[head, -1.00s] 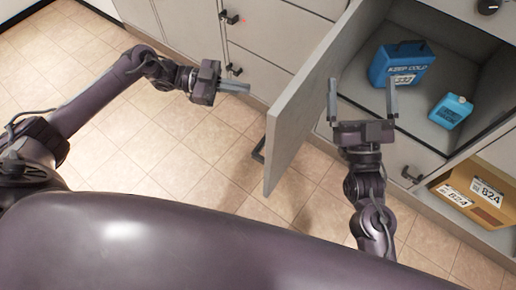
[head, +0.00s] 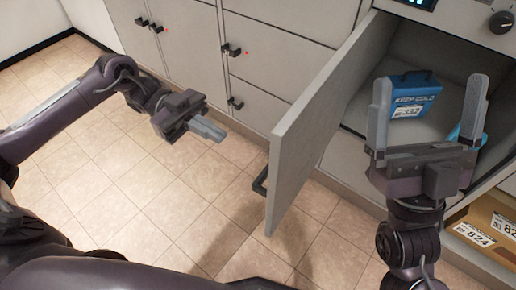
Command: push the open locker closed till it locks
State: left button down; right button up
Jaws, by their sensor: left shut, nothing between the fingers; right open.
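The open locker door (head: 320,120) is a grey panel swung out toward me, with a dark handle (head: 260,182) low on its outer face. The open locker compartment (head: 440,45) behind it holds a blue "KEEP COLD" box (head: 413,92) and a light blue item (head: 455,134), mostly hidden by my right gripper. My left gripper (head: 217,135) is shut and empty, left of the door and apart from it. My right gripper (head: 428,105) is open with fingers up, on the right of the door in front of the compartment, with nothing between its fingers.
Closed grey lockers with dark handles (head: 230,50) line the wall at the left. A lower open compartment holds cardboard boxes (head: 480,228) at the bottom right. A dark knob (head: 500,22) is at the top right. Tiled floor (head: 130,180) is clear on the left.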

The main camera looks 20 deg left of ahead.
pick_arm(q)
jog(key=p+x, duration=0.1)
jog(key=x, duration=0.8)
jog(key=shift+s+d, duration=0.15)
jog(key=shift+d, duration=0.55)
pick_arm(e)
jog(key=w+a+f+g+h, duration=0.2)
jog(key=w+f+g, duration=0.2)
jog(key=f, duration=0.3)
jog(key=shift+w+a+f+m+h, duration=0.15)
jog(key=shift+w+f+m+h, duration=0.15)
jog(key=shift+w, duration=0.2)
jog(key=shift+f+g, duration=0.1)
jog(key=shift+g, duration=0.2)
